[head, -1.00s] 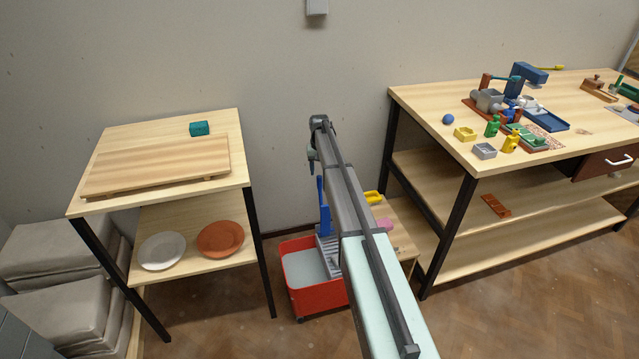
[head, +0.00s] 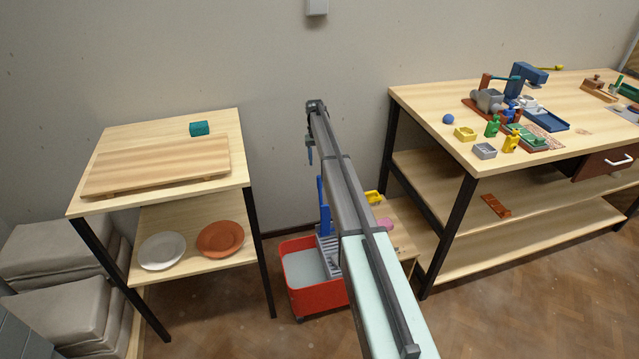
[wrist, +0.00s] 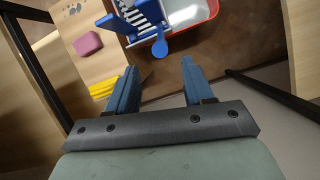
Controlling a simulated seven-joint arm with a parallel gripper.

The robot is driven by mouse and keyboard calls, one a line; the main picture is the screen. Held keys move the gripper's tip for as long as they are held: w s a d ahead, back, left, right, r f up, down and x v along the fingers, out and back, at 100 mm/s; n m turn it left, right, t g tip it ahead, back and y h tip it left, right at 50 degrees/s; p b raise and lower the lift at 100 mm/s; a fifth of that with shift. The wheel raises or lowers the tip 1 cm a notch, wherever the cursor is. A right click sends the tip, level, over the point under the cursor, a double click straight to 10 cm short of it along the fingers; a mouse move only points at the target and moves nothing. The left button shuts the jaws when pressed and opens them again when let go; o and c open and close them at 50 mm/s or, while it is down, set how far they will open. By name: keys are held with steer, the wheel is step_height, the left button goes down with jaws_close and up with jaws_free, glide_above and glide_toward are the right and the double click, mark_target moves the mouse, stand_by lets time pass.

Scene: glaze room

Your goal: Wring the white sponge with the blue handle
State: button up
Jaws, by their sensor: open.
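The blue handle (head: 324,204) stands upright at the grey slatted wringer (head: 327,251) on the red bucket (head: 318,298). In the wrist view the handle's round blue end (wrist: 159,48) shows just beyond my fingertips, near the wringer's pale slats (wrist: 137,14). My gripper (wrist: 160,66) is open and empty, its two blue fingers apart. In the head view it hangs (head: 310,156) above the handle, apart from it. I cannot make out the white sponge; the wringer's inside is partly hidden by my arm in the head view.
A low wooden stand (head: 402,238) beside the bucket holds a yellow piece (head: 373,197) and a pink block (wrist: 88,43). A table with a wooden board (head: 155,168) stands left. A cluttered workbench (head: 430,110) stands right. Table legs flank the gap.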

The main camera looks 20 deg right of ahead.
mark_target(320, 190)
steer(key=x, duration=1)
steer(key=shift+f, duration=0.2)
jaws_close()
stand_by(0.4)
